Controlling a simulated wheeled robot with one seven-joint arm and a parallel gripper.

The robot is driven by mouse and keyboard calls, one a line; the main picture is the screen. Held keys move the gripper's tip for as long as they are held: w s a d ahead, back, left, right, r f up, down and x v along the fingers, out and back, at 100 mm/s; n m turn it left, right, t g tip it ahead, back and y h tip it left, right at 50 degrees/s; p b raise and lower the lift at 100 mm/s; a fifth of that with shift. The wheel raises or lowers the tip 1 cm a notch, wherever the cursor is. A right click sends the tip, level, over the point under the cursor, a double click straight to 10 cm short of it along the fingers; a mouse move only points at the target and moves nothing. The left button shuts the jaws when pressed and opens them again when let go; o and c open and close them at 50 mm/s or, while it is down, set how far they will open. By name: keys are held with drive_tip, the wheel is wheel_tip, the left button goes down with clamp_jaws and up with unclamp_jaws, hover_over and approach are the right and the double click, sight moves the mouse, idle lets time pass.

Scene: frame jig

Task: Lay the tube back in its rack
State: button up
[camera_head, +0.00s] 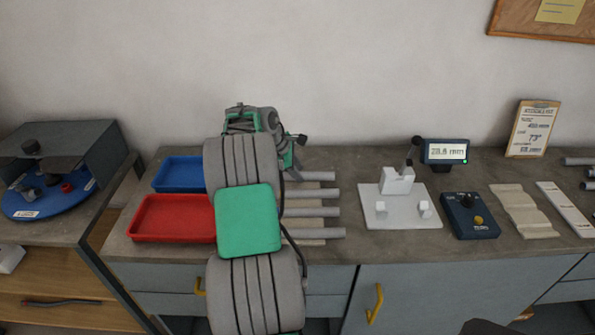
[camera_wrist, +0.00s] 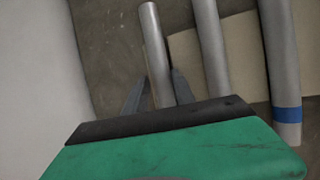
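My gripper (camera_wrist: 159,80) points down with one dark finger on each side of a plain grey tube (camera_wrist: 154,40). This tube is the leftmost in the wrist view, and its far end shows near the top edge. The fingers are close to its sides; I cannot tell whether they press on it. In the head view it appears to be the tube nearest the wall (camera_head: 318,176), over the beige rack (camera_head: 305,242). Whether it rests fully in the rack is not clear. My arm hides the gripper and the tubes' left ends there.
Other grey tubes (camera_head: 312,212) lie parallel beside it; one carries a blue band (camera_wrist: 287,114). A red tray (camera_head: 135,232) and a blue tray (camera_head: 165,185) stand left of my arm. A white gauge plate (camera_head: 400,215) and a small display (camera_head: 446,152) stand to the right.

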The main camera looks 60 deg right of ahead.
drive_tip(key=shift+s+a+f, duration=0.25)
drive_tip(key=shift+a+f, duration=0.2)
drive_tip(key=shift+f, duration=0.35)
drive_tip(key=d+v, duration=0.1)
drive_tip(key=v, duration=0.8)
drive_tip(key=shift+r, duration=0.2)
drive_tip(key=shift+w+d, duration=0.1)
drive_tip(key=shift+d, duration=0.05)
